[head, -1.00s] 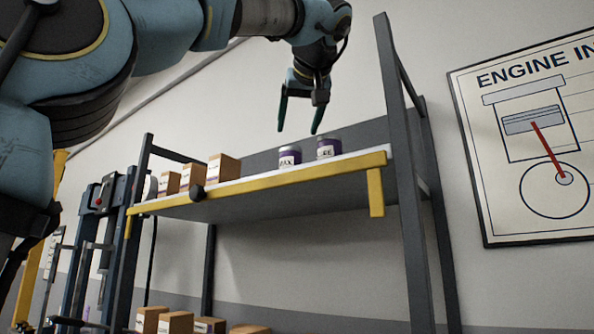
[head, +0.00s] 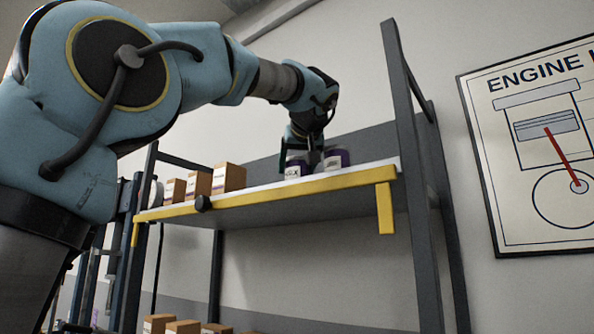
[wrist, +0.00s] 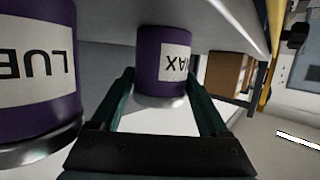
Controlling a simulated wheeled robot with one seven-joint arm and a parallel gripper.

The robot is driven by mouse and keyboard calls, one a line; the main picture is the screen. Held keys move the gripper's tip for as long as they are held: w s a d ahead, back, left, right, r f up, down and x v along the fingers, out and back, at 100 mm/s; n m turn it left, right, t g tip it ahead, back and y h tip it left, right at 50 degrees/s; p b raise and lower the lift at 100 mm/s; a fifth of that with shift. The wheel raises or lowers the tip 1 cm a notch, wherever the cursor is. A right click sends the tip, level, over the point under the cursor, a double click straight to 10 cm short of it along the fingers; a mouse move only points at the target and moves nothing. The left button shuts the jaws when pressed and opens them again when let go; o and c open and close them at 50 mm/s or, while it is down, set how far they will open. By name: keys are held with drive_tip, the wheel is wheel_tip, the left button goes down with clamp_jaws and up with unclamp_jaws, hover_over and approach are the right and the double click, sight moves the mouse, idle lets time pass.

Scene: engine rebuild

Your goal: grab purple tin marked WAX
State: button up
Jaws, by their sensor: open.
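The purple tin marked WAX (head: 293,172) stands on the upper shelf near its front edge. In the wrist view the WAX tin (wrist: 162,52) appears upside down, its white label reading "AX" in part. My gripper (head: 303,160) is open and reaches down at the tin from above. In the wrist view my gripper (wrist: 159,88) has one green finger at each side of the tin, with the tin between the fingertips. Whether the fingers touch it I cannot tell. A second purple tin, labelled LUBE (wrist: 38,65), stands close beside; it also shows in the head view (head: 337,158).
The upper shelf (head: 270,188) has a yellow front rail and grey uprights. Several cardboard boxes (head: 228,178) stand left of the tins, with a bare gap between. More boxes (head: 182,327) sit below. An engine poster (head: 540,150) hangs on the wall at right.

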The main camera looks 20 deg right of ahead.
drive_tip(key=shift+w, duration=0.15)
clamp_jaws()
idle(0.5)
